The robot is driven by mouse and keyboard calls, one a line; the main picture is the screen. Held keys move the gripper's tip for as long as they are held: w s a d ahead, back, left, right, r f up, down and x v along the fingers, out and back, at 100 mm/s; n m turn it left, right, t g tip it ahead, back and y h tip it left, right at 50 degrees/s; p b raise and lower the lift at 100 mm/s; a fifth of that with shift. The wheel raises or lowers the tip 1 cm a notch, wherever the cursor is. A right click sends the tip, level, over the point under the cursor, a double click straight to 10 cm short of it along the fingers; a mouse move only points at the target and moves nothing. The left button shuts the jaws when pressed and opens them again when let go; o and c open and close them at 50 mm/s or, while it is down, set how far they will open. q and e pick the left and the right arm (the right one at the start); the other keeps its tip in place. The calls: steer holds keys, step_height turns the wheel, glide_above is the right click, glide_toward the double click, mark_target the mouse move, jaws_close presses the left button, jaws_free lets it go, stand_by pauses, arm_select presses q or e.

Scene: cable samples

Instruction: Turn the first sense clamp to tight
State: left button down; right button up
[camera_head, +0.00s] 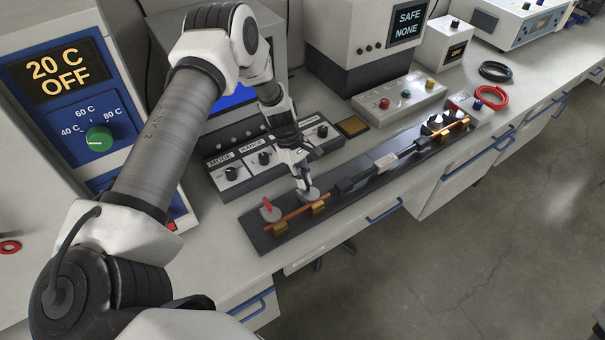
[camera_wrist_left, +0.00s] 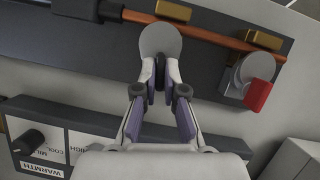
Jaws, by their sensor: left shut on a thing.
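Two sense clamps with round grey discs sit by an orange-brown rod on a long dark board (camera_head: 255,238). One clamp (camera_head: 268,211) has a raised red handle; it also shows at right in the left wrist view (camera_wrist_left: 258,82). My left gripper (camera_head: 304,187) points down at the other clamp (camera_head: 309,196), whose disc (camera_wrist_left: 160,40) shows in the left wrist view. There its fingertips (camera_wrist_left: 160,80) are closed on that clamp's dark handle, which they mostly hide. I cannot tell which clamp counts as first. My right gripper is not in view.
A control box with several black knobs (camera_head: 232,172) stands just behind the board. The rod (camera_head: 290,215) rests on brass blocks (camera_head: 318,208). A button box (camera_head: 400,97), a red cable coil (camera_head: 491,97) and a black one (camera_head: 495,71) lie farther right.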

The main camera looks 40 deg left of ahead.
arm_select(q)
steer(key=shift+d+f+m+g+b, duration=0.1)
steer(key=shift+m+g+b, duration=0.4)
steer(key=shift+m, duration=0.6)
steer(key=c, duration=1.3)
jaws_free()
steer(key=shift+o, duration=0.2)
steer(key=shift+d, duration=0.1)
steer(key=v, duration=1.2)
steer(key=shift+d, duration=0.1)
